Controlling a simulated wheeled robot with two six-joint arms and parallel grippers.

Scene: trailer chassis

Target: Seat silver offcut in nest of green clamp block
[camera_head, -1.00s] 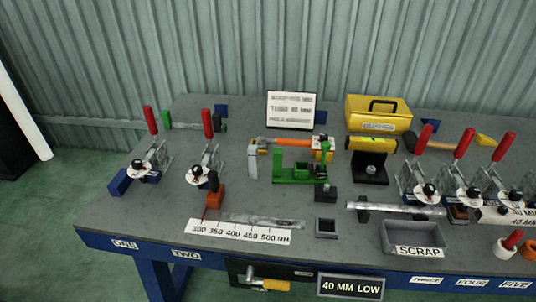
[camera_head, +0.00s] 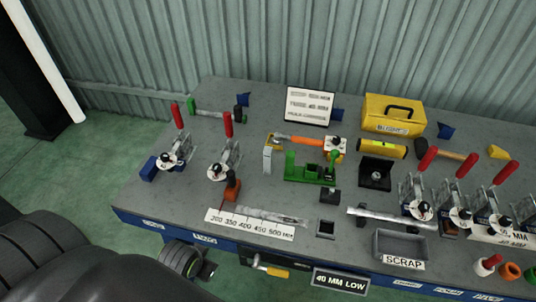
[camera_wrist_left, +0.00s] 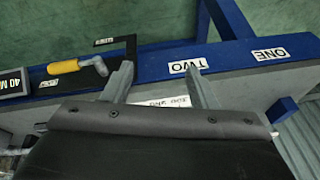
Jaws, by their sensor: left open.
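The green clamp block (camera_head: 310,174) stands mid-bench in the head view; its nest is too small to read clearly. Two silver lengths could be the offcut, and I cannot tell which. One silver length (camera_head: 272,216) lies along the back of the white measuring scale (camera_head: 250,224). A longer silver bar (camera_head: 385,218) lies to the right, behind the scrap tray. My left gripper (camera_wrist_left: 155,84) is open and empty in the wrist view, by the bench's front edge near label TWO. In the head view my dark left arm fills the lower left. My right gripper is not in view.
The scrap tray (camera_head: 401,246) is at the front right. Red-handled toggle clamps (camera_head: 228,150) stand left, with several more at right. A yellow toolbox (camera_head: 394,115) and a sign (camera_head: 310,106) stand behind. A yellow-handled tool (camera_wrist_left: 75,66) is at the bench front.

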